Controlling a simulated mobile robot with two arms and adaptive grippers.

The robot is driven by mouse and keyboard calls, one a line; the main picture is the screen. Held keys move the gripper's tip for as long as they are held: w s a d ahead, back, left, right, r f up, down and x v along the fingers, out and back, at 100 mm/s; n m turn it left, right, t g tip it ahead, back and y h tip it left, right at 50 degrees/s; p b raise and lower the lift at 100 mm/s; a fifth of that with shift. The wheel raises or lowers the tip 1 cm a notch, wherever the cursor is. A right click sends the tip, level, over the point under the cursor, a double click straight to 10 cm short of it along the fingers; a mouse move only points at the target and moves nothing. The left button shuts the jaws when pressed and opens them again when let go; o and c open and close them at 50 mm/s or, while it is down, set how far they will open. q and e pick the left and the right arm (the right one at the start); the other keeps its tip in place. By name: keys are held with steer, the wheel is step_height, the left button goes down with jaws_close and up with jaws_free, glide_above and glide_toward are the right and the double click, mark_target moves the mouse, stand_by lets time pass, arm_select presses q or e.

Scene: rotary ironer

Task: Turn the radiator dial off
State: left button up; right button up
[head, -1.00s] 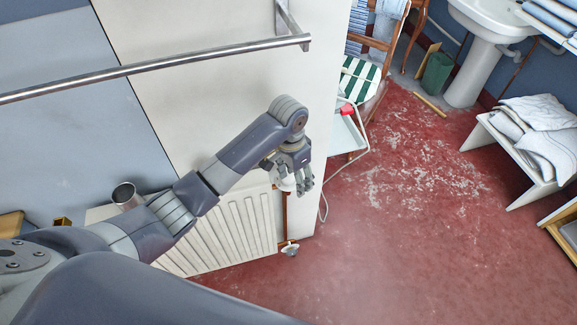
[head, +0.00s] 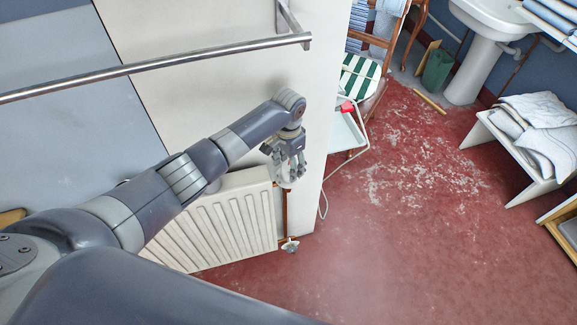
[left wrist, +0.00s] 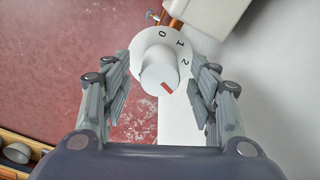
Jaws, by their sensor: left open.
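The radiator dial (left wrist: 160,62) is a round white knob with the numbers 0, 1 and 2 around its collar. Its red mark (left wrist: 167,87) points to the lower right in the left wrist view, away from the 0. My left gripper (left wrist: 160,66) is open, with one finger on each side of the dial and a gap showing on both sides. In the head view the left gripper (head: 287,168) is at the upper right corner of the white radiator (head: 215,228), and mostly hides the dial. My right gripper is not in view.
A metal rail (head: 150,66) runs across above my left arm. A small valve (head: 290,245) is low beside the radiator. A white tray (head: 346,133) and a striped chair (head: 360,78) stand beyond the wall edge.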

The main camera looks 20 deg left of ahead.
arm_select(q)
steer(key=shift+f, duration=0.75)
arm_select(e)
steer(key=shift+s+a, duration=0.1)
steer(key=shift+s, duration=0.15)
arm_select(q)
steer(key=c, duration=1.1)
steer(key=shift+o, duration=0.2)
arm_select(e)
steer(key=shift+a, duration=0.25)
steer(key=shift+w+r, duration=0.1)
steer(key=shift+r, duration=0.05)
